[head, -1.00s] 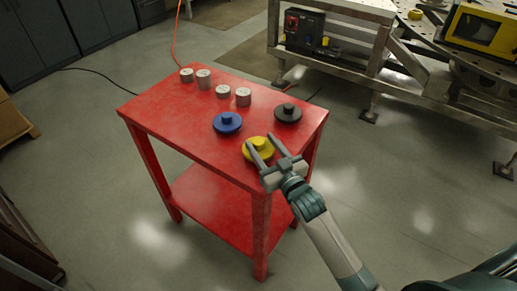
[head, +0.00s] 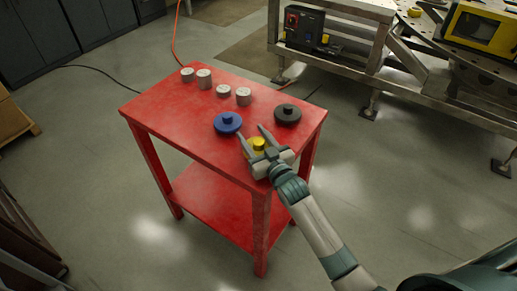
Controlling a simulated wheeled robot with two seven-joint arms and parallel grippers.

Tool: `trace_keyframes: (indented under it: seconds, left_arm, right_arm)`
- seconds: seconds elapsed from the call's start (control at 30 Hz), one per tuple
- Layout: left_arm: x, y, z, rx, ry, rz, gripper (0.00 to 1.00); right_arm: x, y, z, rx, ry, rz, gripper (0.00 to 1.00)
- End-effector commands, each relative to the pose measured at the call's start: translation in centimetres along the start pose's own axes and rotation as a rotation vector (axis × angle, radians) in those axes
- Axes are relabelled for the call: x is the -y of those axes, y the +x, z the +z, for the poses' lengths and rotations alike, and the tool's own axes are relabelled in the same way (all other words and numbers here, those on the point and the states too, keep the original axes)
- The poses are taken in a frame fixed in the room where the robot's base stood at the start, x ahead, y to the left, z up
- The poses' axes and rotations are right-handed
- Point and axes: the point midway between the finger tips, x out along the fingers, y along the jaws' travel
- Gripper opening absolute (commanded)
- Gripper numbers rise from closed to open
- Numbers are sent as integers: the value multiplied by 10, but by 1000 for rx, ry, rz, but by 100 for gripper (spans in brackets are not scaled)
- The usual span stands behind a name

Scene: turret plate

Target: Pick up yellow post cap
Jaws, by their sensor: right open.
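The yellow post cap (head: 258,143), a round disc with a small knob on top, sits near the front right edge of the red table (head: 180,120). My right gripper (head: 252,132) is over it, jaws open. Its two fingers point away from me, one on each side of the knob, and the gripper body hides the cap's near part. I cannot tell whether the fingers touch the cap. My left gripper is not in view.
A blue cap (head: 227,123) lies close to the left fingertip, and a black cap (head: 287,114) lies beyond the right fingertip. Several grey cylinders, one of them here (head: 243,96), stand along the back. A metal frame (head: 330,50) stands behind the table.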

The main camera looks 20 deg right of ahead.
Motion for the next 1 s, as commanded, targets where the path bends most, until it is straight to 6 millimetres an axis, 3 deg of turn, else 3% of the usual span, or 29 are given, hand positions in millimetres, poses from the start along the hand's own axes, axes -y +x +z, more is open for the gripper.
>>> trace_keyframes:
  seconds: [0.2,0.4,0.77,1.0]
  left_arm:
    - [0,0,0,0,-1,0,33]
    - [0,0,0,0,-1,0,33]
    - [0,1,0,-1,0,0,33]
    - [0,8,0,-1,0,0,33]
  right_arm:
    - [0,0,0,0,0,0,47]
    - [0,0,0,0,0,0,0]
    - [0,0,-3,-1,0,0,0]
    - [-1,0,-22,-5,-1,-1,0]
